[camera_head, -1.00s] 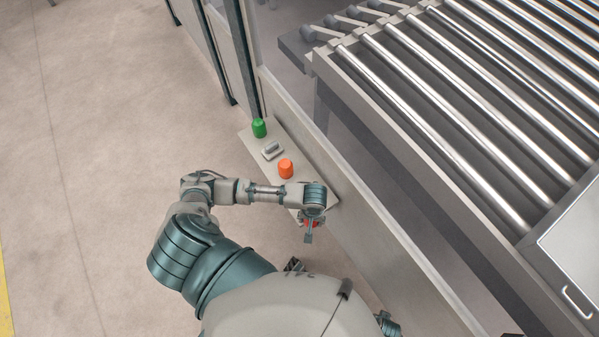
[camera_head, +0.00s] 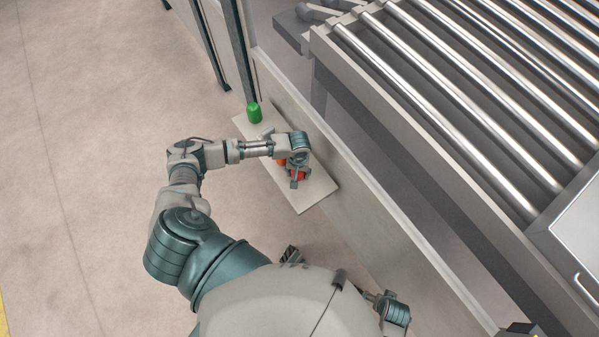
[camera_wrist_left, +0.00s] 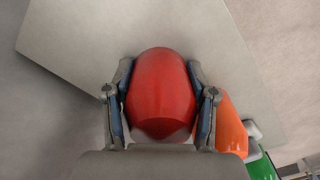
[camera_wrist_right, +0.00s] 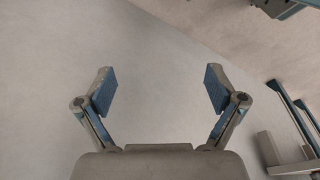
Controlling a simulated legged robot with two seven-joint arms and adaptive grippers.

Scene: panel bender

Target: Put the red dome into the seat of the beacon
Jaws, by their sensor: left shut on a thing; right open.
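The red dome (camera_wrist_left: 160,92) sits between the two fingers of my left gripper (camera_wrist_left: 160,70), which is shut on it. In the head view the left gripper (camera_head: 297,180) is over the pale shelf (camera_head: 315,192), and the red dome is mostly hidden under it. An orange dome (camera_wrist_left: 231,125) stands just right of the held dome in the left wrist view. Beyond it are a small grey piece (camera_wrist_left: 253,131), possibly the beacon's seat, and a green dome (camera_wrist_left: 258,166). My right gripper (camera_wrist_right: 160,90) is open and empty.
In the head view, the green dome (camera_head: 254,113) stands at the shelf's far end. A low grey wall (camera_head: 350,195) runs along the shelf's right side, with a roller conveyor (camera_head: 470,110) beyond it. The shelf's near end is bare. Open floor (camera_head: 90,150) lies to the left.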

